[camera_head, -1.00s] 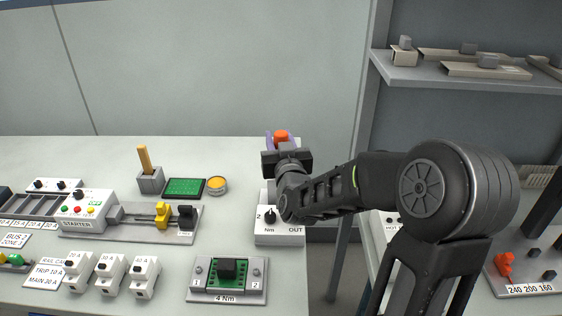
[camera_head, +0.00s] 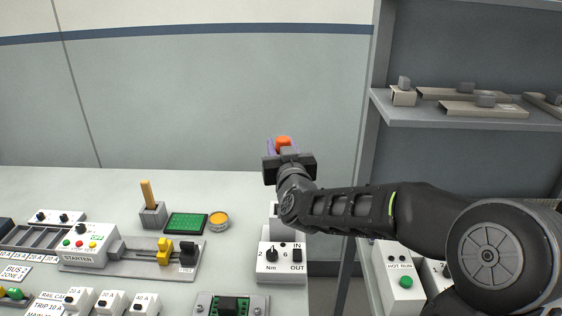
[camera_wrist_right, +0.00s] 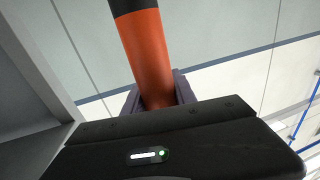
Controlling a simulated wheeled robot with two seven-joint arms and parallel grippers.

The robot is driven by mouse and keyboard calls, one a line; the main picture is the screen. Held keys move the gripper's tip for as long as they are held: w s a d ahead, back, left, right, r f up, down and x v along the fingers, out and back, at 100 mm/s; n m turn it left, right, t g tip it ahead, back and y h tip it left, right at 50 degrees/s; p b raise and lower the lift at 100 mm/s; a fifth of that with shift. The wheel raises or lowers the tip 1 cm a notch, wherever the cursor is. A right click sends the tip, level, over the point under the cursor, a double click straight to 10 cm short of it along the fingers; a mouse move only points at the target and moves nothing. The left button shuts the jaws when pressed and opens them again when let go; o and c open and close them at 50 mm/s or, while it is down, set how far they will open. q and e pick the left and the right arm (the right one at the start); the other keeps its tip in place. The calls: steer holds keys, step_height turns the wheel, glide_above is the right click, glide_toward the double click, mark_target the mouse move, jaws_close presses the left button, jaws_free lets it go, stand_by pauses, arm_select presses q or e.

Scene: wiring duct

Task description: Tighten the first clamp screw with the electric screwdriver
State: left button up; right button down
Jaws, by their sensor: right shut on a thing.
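An orange and black electric screwdriver (camera_wrist_right: 147,58) is between the fingers of my right gripper (camera_wrist_right: 158,98) in the right wrist view. In the head view its orange end (camera_head: 283,142) shows at the right gripper (camera_head: 284,152), held up above the back right part of the bench. The right gripper is shut on it. The clamp block with the green and black terminal (camera_head: 228,305) is at the bottom edge of the head view, partly cut off, well below and in front of the gripper. Its screws are barely visible. My left gripper is out of view.
A grey shelf (camera_head: 450,108) stands right.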

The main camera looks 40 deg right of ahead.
arm_select(q)
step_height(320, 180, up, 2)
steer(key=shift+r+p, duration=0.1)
steer(key=shift+p, duration=0.9)
arm_select(e)
step_height(320, 180, up, 9)
steer(key=shift+r, duration=0.2)
arm_select(q)
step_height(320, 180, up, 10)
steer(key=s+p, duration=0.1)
steer(key=p, duration=1)
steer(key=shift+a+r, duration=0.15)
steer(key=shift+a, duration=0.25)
arm_select(e)
step_height(320, 180, up, 12)
steer(key=shift+f, duration=0.25)
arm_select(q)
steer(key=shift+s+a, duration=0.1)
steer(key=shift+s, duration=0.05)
arm_select(e)
steer(key=shift+f, duration=0.1)
